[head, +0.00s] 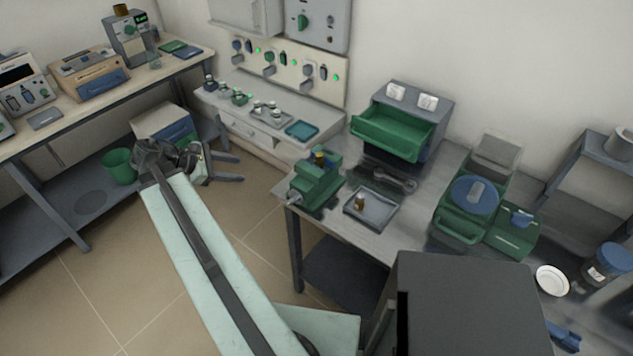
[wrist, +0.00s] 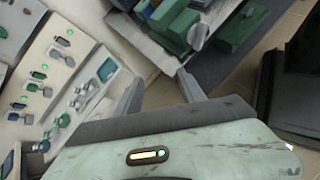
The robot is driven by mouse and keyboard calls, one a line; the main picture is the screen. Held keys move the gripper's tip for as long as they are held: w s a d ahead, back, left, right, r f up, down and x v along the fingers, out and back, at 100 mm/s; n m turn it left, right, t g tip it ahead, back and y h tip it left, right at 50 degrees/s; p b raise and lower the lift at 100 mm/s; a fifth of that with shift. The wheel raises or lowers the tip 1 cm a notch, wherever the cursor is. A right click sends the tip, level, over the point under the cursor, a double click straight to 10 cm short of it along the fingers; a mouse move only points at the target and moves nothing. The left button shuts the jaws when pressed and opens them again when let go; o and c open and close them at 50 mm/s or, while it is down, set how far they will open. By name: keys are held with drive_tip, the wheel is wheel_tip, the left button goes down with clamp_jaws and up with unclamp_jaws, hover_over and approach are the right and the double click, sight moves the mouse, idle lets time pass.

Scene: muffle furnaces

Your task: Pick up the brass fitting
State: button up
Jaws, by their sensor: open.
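A small brass-coloured fitting (head: 359,203) stands in a grey tray on the right workbench in the head view. A similar brass-coloured piece (head: 320,157) sits at the green vise (head: 318,184), left of that tray. I cannot tell which is the named fitting. My gripper (head: 198,158) is at the far end of my outstretched arm, over the floor left of this bench and well apart from both pieces. In the wrist view its two fingers (wrist: 160,77) are spread with nothing between them. I cannot make out a brass piece clearly in the wrist view.
The grey tray (head: 386,213) lies near the bench's front edge. A green open drawer unit (head: 393,133) stands behind it, and a green device with a blue disc (head: 474,195) to its right. A white bench with valves (head: 270,122) and a green bin (head: 118,165) are near my gripper.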

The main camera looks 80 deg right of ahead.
sight(316, 156)
drive_tip(key=s+d+g+b, duration=0.1)
drive_tip(key=s+d, duration=0.1)
drive_tip(key=s, duration=0.4)
drive_tip(key=s+d+g+b, duration=0.1)
drive_tip(key=s+d+g, duration=0.1)
drive_tip(key=s, duration=0.3)
drive_tip(key=s+d+n+g+b, duration=0.1)
drive_tip(key=s+d, duration=0.3)
drive_tip(key=s, duration=0.2)
drive_tip(key=shift+s+r+g+y+b, duration=0.1)
drive_tip(key=shift+s+g+y+b, duration=0.2)
drive_tip(key=shift+s+b, duration=0.1)
drive_tip(key=x, duration=0.1)
drive_tip(key=b+x, duration=0.1)
drive_tip(key=x, duration=0.1)
drive_tip(key=b+x, duration=0.1)
drive_tip(key=shift+d+f, duration=0.35)
drive_tip(key=shift+d, duration=0.05)
drive_tip(key=shift+s+d, duration=0.15)
drive_tip(key=shift+s, duration=0.1)
clamp_jaws()
